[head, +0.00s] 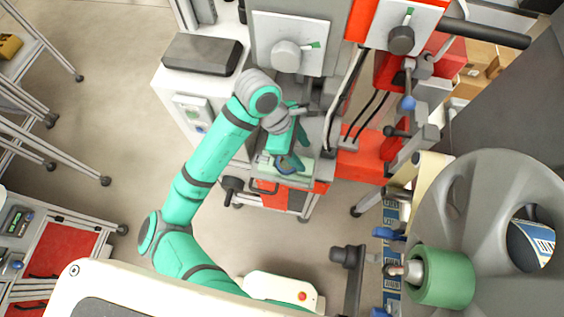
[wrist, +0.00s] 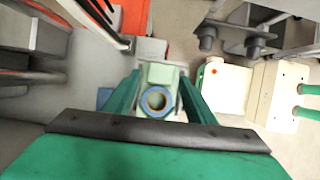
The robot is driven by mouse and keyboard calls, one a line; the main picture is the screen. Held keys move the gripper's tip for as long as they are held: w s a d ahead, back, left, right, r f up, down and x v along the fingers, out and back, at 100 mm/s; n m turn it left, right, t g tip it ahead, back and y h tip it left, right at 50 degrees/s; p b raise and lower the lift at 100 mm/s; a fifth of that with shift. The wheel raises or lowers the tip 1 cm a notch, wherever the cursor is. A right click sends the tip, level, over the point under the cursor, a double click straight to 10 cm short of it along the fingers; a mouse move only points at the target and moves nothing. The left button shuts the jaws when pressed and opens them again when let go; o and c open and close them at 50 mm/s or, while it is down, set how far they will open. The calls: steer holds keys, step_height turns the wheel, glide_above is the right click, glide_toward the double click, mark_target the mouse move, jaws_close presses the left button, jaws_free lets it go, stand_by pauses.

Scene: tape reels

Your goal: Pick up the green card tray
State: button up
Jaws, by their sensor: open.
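A pale green tray-like piece (head: 299,166), which I take for the green card tray, lies on the grey surface of the machine in the head view, partly hidden by my gripper (head: 287,158). In the wrist view, a pale green piece (wrist: 160,73) with a blue and orange ring (wrist: 157,100) shows between the two teal fingers of my gripper (wrist: 160,82). The fingers are apart, one on each side of it. I cannot tell whether they touch it. A small blue piece (wrist: 103,97) lies to its left.
The machine's panel with a grey knob (head: 286,55) stands just behind my gripper. Red machine parts (head: 362,158) and black cables are close on the right. A large grey reel (head: 490,190) with a green roller (head: 441,276) fills the lower right. Open floor lies below the machine.

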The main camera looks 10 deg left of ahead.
mark_target(310, 167)
steer(key=shift+s+d+f, duration=0.15)
steer(key=shift+s+f, duration=0.05)
steer(key=shift+f, duration=0.1)
steer(key=shift+x, duration=3.3)
steer(key=c, duration=0.9)
steer(key=shift+c, duration=0.2)
steer(key=shift+r, duration=0.1)
